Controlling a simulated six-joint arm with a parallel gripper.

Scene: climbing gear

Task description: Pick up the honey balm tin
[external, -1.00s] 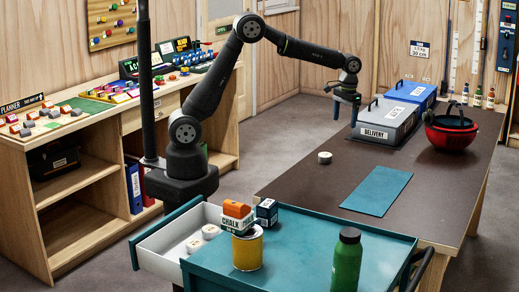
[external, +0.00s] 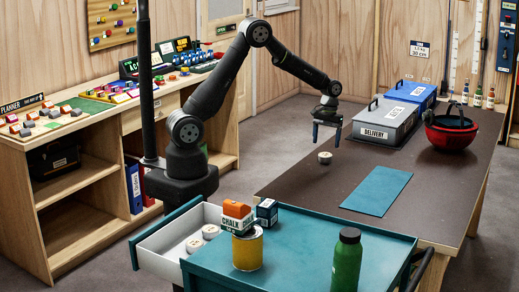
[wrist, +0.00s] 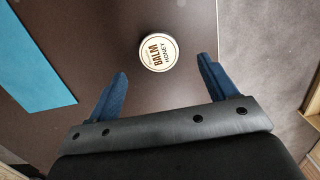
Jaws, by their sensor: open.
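The honey balm tin (external: 325,158) is a small round pale tin on the dark brown table, near its left edge. In the wrist view the tin (wrist: 159,52) shows its lid with "BALM HONEY" lettering. My gripper (external: 326,142) is above the tin, pointing down, with a gap between them. In the wrist view my gripper (wrist: 164,80) has its two blue fingers spread wide apart. The tin lies a little beyond the fingertips, between their lines, and is not touched.
A teal mat (external: 377,191) lies on the table right of the tin. The grey delivery box (external: 385,120) and a red helmet (external: 451,130) stand farther back. The teal cart (external: 300,240) in front holds a green bottle (external: 346,262) and a yellow can (external: 247,250). Table around the tin is clear.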

